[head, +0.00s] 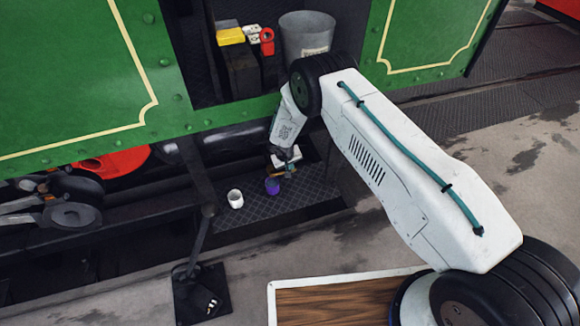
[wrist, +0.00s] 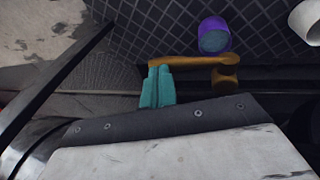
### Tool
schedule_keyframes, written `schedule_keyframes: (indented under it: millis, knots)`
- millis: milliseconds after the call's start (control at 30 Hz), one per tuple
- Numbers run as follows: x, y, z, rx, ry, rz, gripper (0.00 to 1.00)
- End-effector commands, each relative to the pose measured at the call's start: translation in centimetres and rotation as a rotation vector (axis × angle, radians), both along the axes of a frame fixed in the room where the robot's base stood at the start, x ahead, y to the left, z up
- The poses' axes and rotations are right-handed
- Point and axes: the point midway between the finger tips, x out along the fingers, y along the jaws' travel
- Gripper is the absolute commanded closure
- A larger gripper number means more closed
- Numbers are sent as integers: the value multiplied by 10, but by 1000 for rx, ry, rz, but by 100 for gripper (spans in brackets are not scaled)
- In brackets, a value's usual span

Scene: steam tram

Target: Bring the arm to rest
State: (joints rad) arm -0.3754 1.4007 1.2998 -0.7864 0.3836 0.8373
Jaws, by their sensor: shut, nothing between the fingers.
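My white arm reaches from the lower right of the head view to the tram's step. My gripper (head: 288,170) hangs low over the step, just above and beside a purple cup (head: 273,186). In the wrist view my gripper's teal fingertips (wrist: 157,88) are together, with nothing seen between them. The purple cup also shows in the wrist view (wrist: 214,36), apart from the fingertips. A white cup (head: 236,198) stands left of the purple one on the step; part of it shows in the wrist view (wrist: 309,20).
The dark patterned step (head: 290,208) lies below the green tram side (head: 75,75). A grey bucket (head: 306,36), a yellow block (head: 230,36) and a red item (head: 267,40) sit in the opening above. A black post (head: 200,235) stands at left. Open paving (head: 480,165) lies at right.

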Motion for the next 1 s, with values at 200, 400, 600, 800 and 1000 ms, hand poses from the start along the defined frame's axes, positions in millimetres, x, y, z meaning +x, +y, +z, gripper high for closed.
schedule_keyframes:
  millis: [200,400,600,800,1000]
  knots:
    - [-8,10,40,2,-5,2,100]
    - [-13,13,61,2,-5,2,100]
    - [-14,14,63,2,-5,2,100]
    - [-21,5,62,-49,35,49,100]
    - [-73,-26,70,-155,191,69,100]
